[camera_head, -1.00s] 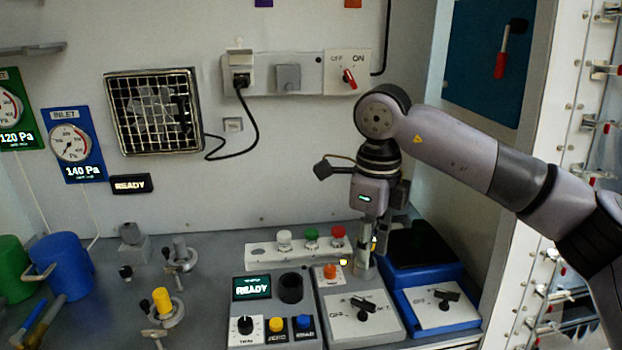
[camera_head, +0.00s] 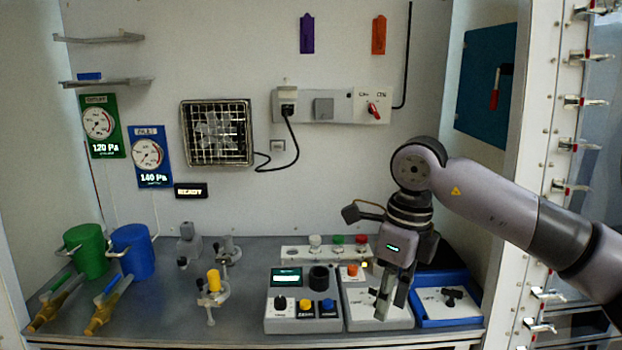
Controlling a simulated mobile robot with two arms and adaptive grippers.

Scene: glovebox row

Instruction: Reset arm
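My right gripper (camera_head: 386,303) points down over the light panel (camera_head: 362,316) in the middle right of the bench, just in front of an orange button (camera_head: 352,271). Its fingers look close together, but the view is too coarse to show whether they are shut or touch the panel. The gripper and wrist hide part of that panel. My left gripper and arm are not in view.
A control box (camera_head: 304,310) with a knob and buttons stands left of the gripper. A blue-framed switch panel (camera_head: 445,308) is close on its right. Valves (camera_head: 213,285) and blue (camera_head: 134,254) and green (camera_head: 87,252) mugs stand further left. The cabinet's right wall (camera_head: 500,170) is behind my arm.

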